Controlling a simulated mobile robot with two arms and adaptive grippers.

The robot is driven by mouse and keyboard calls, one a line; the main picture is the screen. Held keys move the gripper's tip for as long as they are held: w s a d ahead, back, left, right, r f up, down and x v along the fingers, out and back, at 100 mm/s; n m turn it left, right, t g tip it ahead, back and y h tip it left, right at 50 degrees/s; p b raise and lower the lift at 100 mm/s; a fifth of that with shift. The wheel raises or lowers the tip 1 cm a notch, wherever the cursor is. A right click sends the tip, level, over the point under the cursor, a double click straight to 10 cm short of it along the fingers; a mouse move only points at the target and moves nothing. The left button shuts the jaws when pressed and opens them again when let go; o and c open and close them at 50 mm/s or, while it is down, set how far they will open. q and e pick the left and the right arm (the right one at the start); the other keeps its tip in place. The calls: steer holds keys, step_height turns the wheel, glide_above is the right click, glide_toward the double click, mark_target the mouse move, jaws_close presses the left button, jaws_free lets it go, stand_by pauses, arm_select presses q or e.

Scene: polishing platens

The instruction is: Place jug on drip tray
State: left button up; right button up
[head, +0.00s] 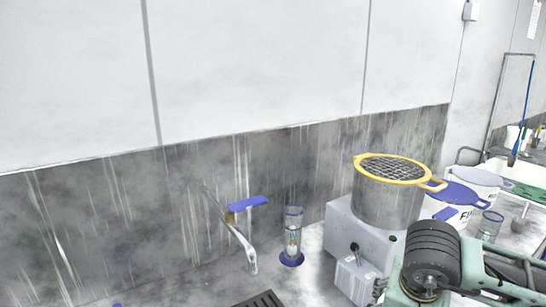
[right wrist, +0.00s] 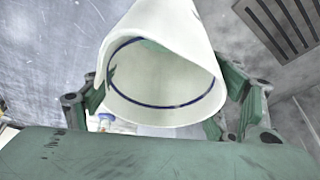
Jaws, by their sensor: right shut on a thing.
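The jug (right wrist: 160,75) is white with a dark blue line inside; it fills the middle of the right wrist view, its open end towards the camera. My right gripper (right wrist: 163,98) is shut on it, with a green finger on either side. The drip tray appears to be the dark slotted grate (right wrist: 281,24) at the upper right there, apart from the jug. The same kind of grate (head: 262,299) shows at the bottom edge of the head view, partly cut off. In the head view my right arm comes in at lower right; the jug is not visible there. My left gripper is not in view.
A tap with a blue lever (head: 247,203) stands left of a clear cylinder on a blue base (head: 292,240). A grey machine (head: 358,240) and a metal drum with a yellow-rimmed mesh (head: 390,170) stand to the right.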

steer(key=s+a+n+t+y, duration=0.1)
steer(key=s+a+n+y, duration=0.1)
steer(key=a+n, duration=0.4)
steer(key=shift+a+f, duration=0.25)
steer(key=shift+f, duration=0.1)
